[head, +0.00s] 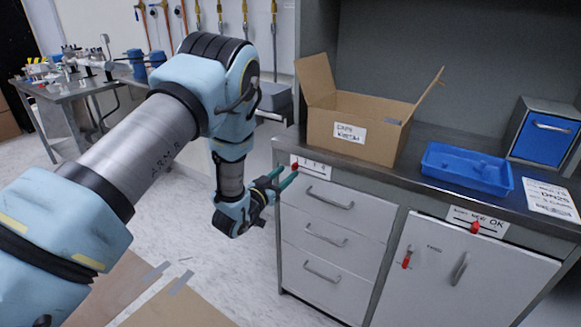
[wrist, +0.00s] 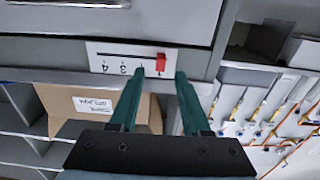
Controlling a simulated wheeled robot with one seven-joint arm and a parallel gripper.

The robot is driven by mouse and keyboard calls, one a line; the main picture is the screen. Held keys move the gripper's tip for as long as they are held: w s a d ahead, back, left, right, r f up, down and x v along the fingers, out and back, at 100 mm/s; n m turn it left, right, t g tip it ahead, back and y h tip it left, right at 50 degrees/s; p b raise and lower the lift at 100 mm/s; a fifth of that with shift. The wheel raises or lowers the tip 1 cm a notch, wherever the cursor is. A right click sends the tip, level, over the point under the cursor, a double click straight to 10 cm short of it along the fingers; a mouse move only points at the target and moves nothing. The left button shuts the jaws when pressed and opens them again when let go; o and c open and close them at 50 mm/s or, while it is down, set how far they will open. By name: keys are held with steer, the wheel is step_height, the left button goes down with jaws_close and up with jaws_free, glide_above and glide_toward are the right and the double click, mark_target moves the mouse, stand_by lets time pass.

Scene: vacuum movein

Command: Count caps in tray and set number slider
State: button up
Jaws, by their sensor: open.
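The number slider (head: 313,169) is a white plate on the counter's front edge, above the left drawers. Its red knob (head: 294,166) sits at the left end of the slot. In the wrist view the slider plate (wrist: 125,58) appears upside down, with 3 and 4 readable and the red knob (wrist: 161,62) far from the 4. My gripper (head: 284,180) is open just in front of the slider; in the wrist view its green fingertips (wrist: 157,77) lie either side of the knob's line, apart from it. The blue tray (head: 465,182) stands on the counter; no separate caps can be made out.
An open cardboard box (head: 375,140) with a label stands behind the slider. Right of it are a blue-fronted drawer unit (head: 546,128) and a printed sheet (head: 551,198). A second slider (head: 490,222), marked OK, has a red knob mid-plate.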

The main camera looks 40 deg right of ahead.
mark_target(293, 168)
steer(key=shift+x, duration=1.55)
jaws_close()
steer(key=shift+s, duration=0.1)
